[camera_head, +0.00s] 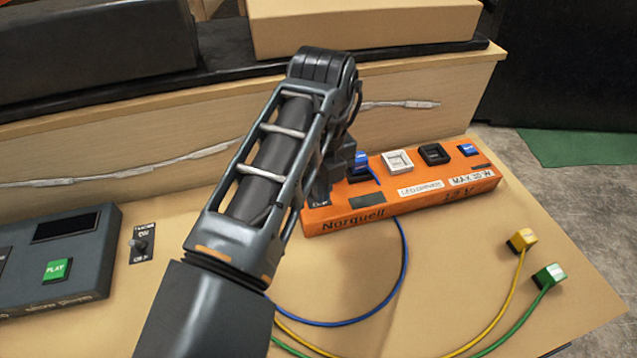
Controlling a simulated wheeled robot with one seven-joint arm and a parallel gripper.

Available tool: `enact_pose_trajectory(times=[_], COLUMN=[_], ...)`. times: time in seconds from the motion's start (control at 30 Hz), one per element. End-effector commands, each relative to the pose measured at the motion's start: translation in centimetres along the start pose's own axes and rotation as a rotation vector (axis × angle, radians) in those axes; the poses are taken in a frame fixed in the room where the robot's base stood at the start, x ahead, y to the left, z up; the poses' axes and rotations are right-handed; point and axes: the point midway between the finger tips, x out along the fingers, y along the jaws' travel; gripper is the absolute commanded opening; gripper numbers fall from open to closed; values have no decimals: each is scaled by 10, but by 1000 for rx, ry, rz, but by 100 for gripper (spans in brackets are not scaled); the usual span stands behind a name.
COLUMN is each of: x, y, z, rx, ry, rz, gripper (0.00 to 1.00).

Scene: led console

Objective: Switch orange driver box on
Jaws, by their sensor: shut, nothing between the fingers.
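The orange driver box (430,198) lies on the tan table at the right, marked "Norquell", "LED driver", "MAX 30 W" and "12 V". Its top carries a blue connector (361,160), a white socket (397,161), a black socket (434,154) and a blue part (467,150) at the right end. My gripper (321,194) is shut and empty, pointing down at the box's left end. My arm hides part of that end, and a switch there cannot be made out. I cannot tell whether the fingertips touch the box.
A loose yellow plug (521,240) and green plug (548,276) lie front right, with cables trailing left. A blue cable (404,255) curves before the box. A toggle switch (139,244) and a grey console (62,262) with a green PLAY button stand left. A wooden ledge rises behind.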

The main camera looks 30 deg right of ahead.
Motion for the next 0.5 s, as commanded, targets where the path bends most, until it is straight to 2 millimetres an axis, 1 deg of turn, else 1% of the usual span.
enact_pose_trajectory(times=[0.5], x=[0], y=[-3], z=[14], rx=[1], ry=[0], rz=[0], gripper=[0])
